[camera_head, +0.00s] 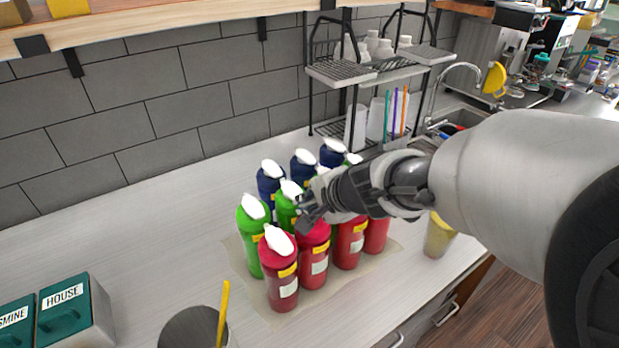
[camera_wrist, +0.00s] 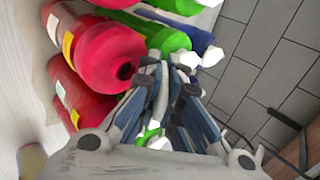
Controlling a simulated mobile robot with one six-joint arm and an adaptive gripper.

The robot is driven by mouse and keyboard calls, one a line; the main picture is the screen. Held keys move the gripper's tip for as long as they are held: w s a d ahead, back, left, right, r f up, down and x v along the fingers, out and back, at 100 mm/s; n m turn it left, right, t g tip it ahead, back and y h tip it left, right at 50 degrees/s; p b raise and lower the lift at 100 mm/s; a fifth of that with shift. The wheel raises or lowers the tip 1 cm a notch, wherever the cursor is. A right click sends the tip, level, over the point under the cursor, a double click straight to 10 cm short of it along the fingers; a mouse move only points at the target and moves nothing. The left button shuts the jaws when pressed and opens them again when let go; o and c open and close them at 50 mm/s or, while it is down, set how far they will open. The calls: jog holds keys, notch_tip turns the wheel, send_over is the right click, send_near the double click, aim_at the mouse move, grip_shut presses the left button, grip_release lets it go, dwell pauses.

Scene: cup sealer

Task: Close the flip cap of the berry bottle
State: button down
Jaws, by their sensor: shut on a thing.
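Red bottles with yellow and white labels stand in a front row. The front-left red bottle (camera_head: 282,280) has a white flip cap on top. The red bottle to its right (camera_head: 313,262) has its top partly behind my gripper (camera_head: 310,208); I see no white cap on it. In the wrist view a red bottle (camera_wrist: 108,52) shows a dark round opening on top. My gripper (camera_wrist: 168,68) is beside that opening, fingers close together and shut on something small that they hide. The label words are too small to read, so I cannot tell which is berry.
Green bottles (camera_head: 250,240) and dark blue bottles (camera_head: 267,185) with white caps stand close behind on the mat (camera_head: 240,262). A wire rack (camera_head: 342,72) is at the back. Green boxes (camera_head: 72,308) stand front left. The counter left of the bottles is clear.

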jog(key=shift+s+d+f+t+y+b, duration=0.15)
jog(key=shift+f+t+y+b, duration=0.3)
jog(key=shift+b, duration=2)
jog(key=shift+s+r+b, duration=0.1)
jog(key=shift+s+b, duration=0.05)
jog(key=shift+b, duration=0.45)
jog(key=shift+r, duration=0.1)
jog(key=c, duration=2)
grip_release()
jog(key=shift+c, duration=0.2)
jog(key=shift+r, duration=0.1)
jog(key=v, duration=1.2)
jog(key=shift+s, duration=0.15)
jog(key=shift+c, duration=0.2)
